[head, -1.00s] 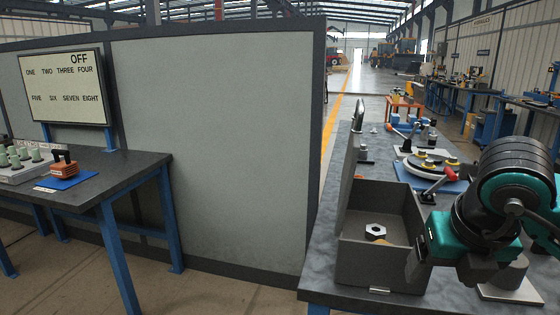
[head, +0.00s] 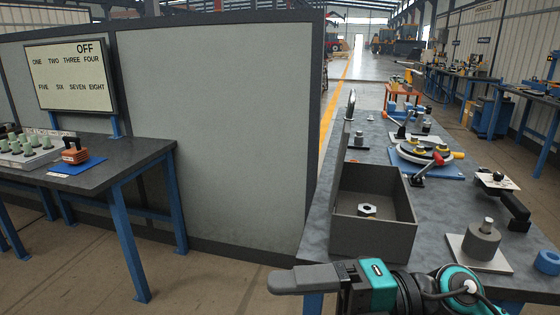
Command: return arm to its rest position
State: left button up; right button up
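My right arm (head: 440,288), teal and black, comes in at the lower right, in front of the near edge of the right workbench. Its gripper (head: 303,280) points left, its grey fingers seen from the side. The fingers overlap in this view, so I cannot tell whether they are open or shut. I see nothing held beyond them. The gripper is in front of the open grey box and apart from it. My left gripper is not in view.
The open grey box (head: 372,241) holds a hex nut (head: 367,210). On the right bench (head: 450,213) stand a grey cylinder on a plate (head: 481,242), a blue ring (head: 547,262) and a round fixture (head: 425,152). A left table (head: 110,172) stands by the grey partition (head: 220,130).

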jog(key=w+d+f+m+t+h+p, duration=0.1)
jog(key=w+d+f+m+t+h, duration=0.25)
jog(key=m+t, duration=0.7)
jog(key=w+d+f+m+t+h+p, duration=0.1)
jog(key=w+d+f+m+t+h, duration=0.3)
jog(key=m+t, duration=0.65)
jog(key=s+d+f+m+g+h, duration=0.2)
jog(key=s+d+f+m+g, duration=0.1)
jog(key=f, duration=0.4)
jog(key=s+d+f+m+g+h, duration=0.2)
jog(key=f+m, duration=0.3)
jog(key=f, duration=0.3)
jog(key=s+d+f+m+g+h, duration=0.3)
jog(key=s+f+m+h, duration=0.1)
jog(key=f, duration=0.3)
jog(key=shift+s+d+f+g+p, duration=0.3)
jog(key=shift+s+f, duration=0.1)
jog(key=shift+s, duration=0.15)
jog(key=shift+h, duration=0.25)
